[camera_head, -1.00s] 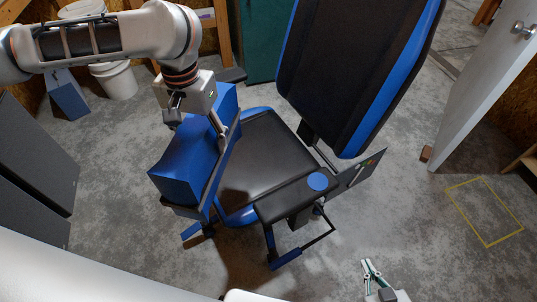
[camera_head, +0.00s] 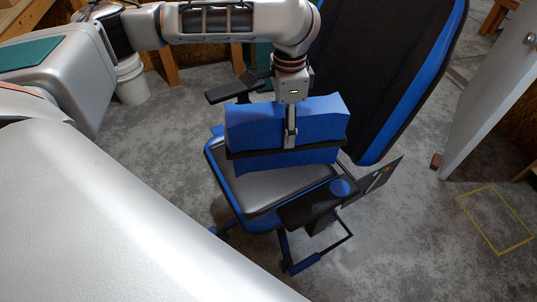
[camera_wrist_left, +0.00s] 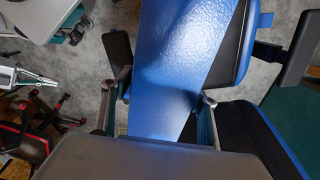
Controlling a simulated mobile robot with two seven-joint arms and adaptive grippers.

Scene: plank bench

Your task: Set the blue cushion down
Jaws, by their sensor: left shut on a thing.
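The blue cushion (camera_head: 255,122) is a thick blue block in the grip of my left gripper (camera_head: 290,138). It is over the back part of the chair's dark seat (camera_head: 268,188); I cannot tell whether it touches the seat. In the left wrist view the cushion (camera_wrist_left: 178,65) fills the space between the two fingers of my left gripper (camera_wrist_left: 158,105). My right gripper (camera_wrist_left: 25,76) seems to show at the left edge of that view, small, with its jaw state unclear. It is out of the head view.
The chair's tall black and blue backrest (camera_head: 385,75) stands right behind the cushion. A yellow outline (camera_head: 497,220) marks bare floor at the right, near a white door (camera_head: 490,90). A white bucket (camera_head: 132,80) stands back left.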

